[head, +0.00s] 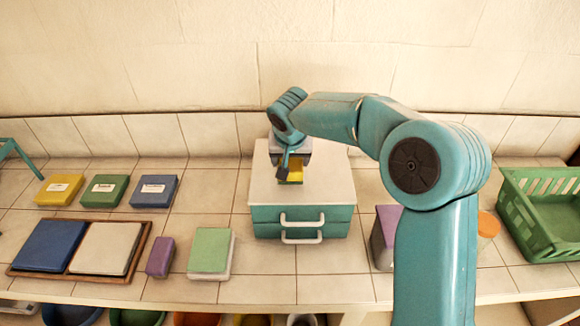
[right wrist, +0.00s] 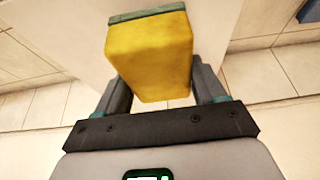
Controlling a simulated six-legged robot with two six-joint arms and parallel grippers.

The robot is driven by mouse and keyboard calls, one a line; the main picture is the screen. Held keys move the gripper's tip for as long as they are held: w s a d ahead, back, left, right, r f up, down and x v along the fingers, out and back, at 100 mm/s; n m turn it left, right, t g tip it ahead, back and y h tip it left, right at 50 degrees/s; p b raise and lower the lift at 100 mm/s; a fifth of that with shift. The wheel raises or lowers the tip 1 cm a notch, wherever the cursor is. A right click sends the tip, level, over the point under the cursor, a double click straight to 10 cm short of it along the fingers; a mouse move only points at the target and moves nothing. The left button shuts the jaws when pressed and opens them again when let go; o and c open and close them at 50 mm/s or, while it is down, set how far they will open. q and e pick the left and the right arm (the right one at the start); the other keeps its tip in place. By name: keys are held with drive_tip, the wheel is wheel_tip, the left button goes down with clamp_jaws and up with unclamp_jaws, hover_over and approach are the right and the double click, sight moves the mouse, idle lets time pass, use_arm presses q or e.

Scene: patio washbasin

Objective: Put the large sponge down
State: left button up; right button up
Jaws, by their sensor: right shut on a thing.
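The large sponge, a yellow block with a thin green layer, is in my right gripper (head: 288,178). In the head view the sponge (head: 295,172) is partly hidden by the gripper, over the pale top of a teal drawer unit (head: 326,184). In the right wrist view the sponge (right wrist: 150,60) sits between the two fingers of my right gripper (right wrist: 163,88), which are shut on it. I cannot tell whether the sponge touches the top. My left gripper is not in view.
Left of the unit are yellow (head: 59,189), green (head: 105,190) and blue (head: 154,190) boxes, a tray (head: 77,278) with blue and white pads, a purple block (head: 160,257) and a green-and-white block (head: 210,250). A green crate (head: 545,215) stands right. The unit's top looks otherwise clear.

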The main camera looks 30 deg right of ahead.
drive_tip(key=f, duration=0.3)
drive_tip(key=shift+w+d+f, duration=0.15)
drive_tip(key=shift+d+f, duration=0.05)
drive_tip(key=shift+f, duration=0.2)
drive_tip(key=shift+a+r, duration=0.1)
drive_tip(key=shift+a, duration=0.05)
drive_tip(key=shift+f, duration=0.2)
drive_tip(key=o, duration=1)
drive_tip(key=shift+r, duration=0.1)
